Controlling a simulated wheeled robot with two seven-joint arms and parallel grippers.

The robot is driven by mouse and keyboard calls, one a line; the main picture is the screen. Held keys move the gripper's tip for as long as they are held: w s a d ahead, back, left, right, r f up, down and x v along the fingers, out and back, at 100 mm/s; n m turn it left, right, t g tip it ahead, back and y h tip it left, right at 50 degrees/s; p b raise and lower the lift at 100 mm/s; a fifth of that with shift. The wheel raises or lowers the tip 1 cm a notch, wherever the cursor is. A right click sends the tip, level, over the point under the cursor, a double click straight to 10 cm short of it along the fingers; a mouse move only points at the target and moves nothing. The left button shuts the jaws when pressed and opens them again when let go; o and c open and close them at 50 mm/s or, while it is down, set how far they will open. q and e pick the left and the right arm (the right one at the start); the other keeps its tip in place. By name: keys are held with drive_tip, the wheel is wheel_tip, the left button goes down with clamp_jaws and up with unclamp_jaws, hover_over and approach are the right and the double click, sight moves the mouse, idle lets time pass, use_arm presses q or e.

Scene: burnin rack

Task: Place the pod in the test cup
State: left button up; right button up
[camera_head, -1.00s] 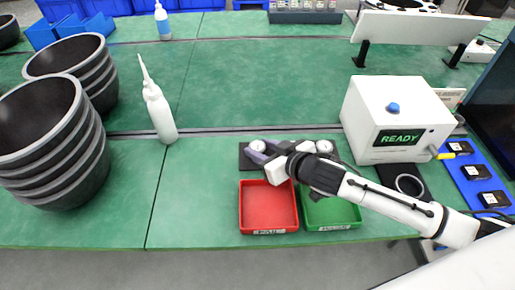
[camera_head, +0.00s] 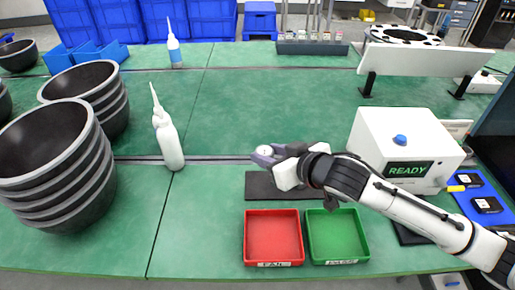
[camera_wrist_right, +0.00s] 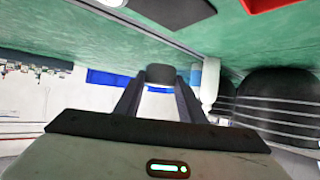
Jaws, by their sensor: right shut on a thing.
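The pod (camera_head: 264,150), small with a white round top, is at the tip of my right gripper (camera_head: 268,155) in the head view. The gripper is shut on it and holds it above the back of the black mat (camera_head: 258,187). In the right wrist view, the pod (camera_wrist_right: 161,74) shows as a dark block between the two fingertips (camera_wrist_right: 160,84). The test cup cannot be made out now; my right arm covers the area in front of the white READY box (camera_head: 405,150). My left gripper is not in view.
A red tray (camera_head: 273,212) and a green tray (camera_head: 337,262) stand at the front edge. A white squeeze bottle (camera_head: 168,140) stands left of the mat. Stacked dark bowls (camera_head: 60,190) fill the far left.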

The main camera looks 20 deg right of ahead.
drive_tip(key=s+d+r+m+h, duration=0.2)
drive_tip(key=s+r, duration=0.1)
drive_tip(key=r, duration=0.6)
drive_tip(key=s+d+r+m+h, duration=0.1)
drive_tip(key=s+r+m+h, duration=0.15)
drive_tip(key=r, duration=0.65)
drive_tip(key=n+y, duration=0.4)
hover_over(267, 186)
wheel_tip(267, 186, down, 16)
drive_tip(key=shift+d+f, duration=0.1)
drive_tip(key=shift+d, duration=0.05)
drive_tip(key=shift+f+n+y, duration=0.25)
drive_tip(key=shift+f, duration=0.25)
wheel_tip(267, 186, down, 10)
drive_tip(key=shift+r, duration=0.25)
drive_tip(key=shift+f, duration=0.1)
